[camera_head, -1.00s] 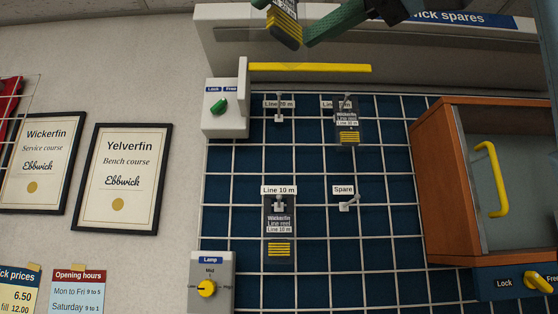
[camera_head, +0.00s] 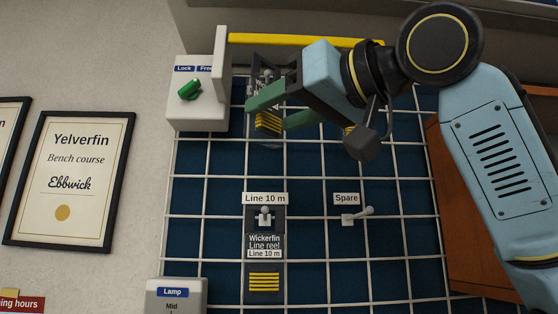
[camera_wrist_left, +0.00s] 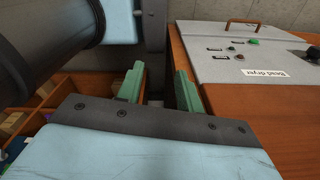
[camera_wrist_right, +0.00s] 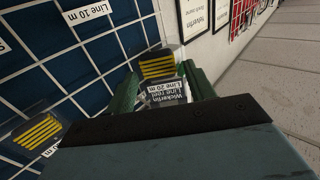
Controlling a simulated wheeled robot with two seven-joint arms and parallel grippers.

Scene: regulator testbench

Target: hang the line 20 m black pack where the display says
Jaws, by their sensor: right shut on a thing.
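The line 20 m black pack (camera_wrist_right: 163,90) has a yellow-striped end and a label reading Line 20 m in the right wrist view. My right gripper (camera_head: 282,110) is shut on it, in front of the upper-left hook of the blue grid board (camera_head: 317,165). In the head view the pack (camera_head: 268,122) is partly covered by the green fingers. I cannot tell whether it touches that hook. My left gripper (camera_wrist_left: 158,88) is open and empty, away from the board. No readable display shows.
A Line 10 m pack (camera_head: 264,245) hangs below. The Spare hook (camera_head: 357,215) is bare. A wooden cabinet (camera_head: 470,230) stands right.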

